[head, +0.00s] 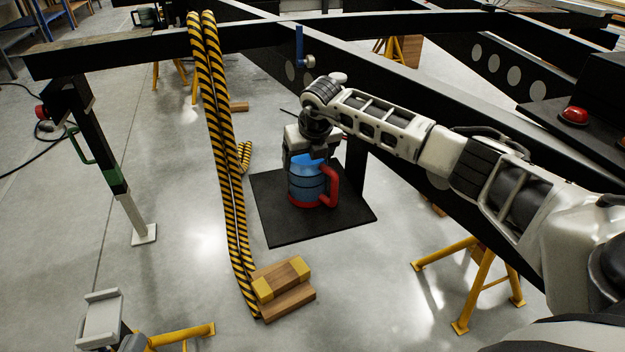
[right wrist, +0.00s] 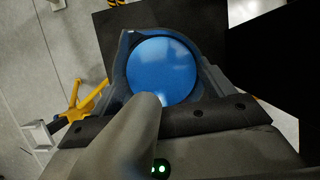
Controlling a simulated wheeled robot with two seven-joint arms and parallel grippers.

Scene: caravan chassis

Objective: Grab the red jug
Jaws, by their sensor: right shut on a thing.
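The jug (head: 307,184) has a blue body with dark bands, a red base and a red handle on its right side. It is upright over the black mat (head: 345,217); I cannot tell whether its base touches the mat. My right gripper (head: 308,156) comes down from above and is shut on the jug's upper part. In the right wrist view the round blue top of the jug (right wrist: 163,72) lies between the two fingers of my right gripper (right wrist: 168,65).
Black chassis beams (head: 130,52) cross above and behind the jug. Yellow-and-black striped straps (head: 222,150) hang left of the mat beside wooden blocks (head: 284,280). Yellow stands (head: 483,275) are at right and bottom left. Open grey floor lies left.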

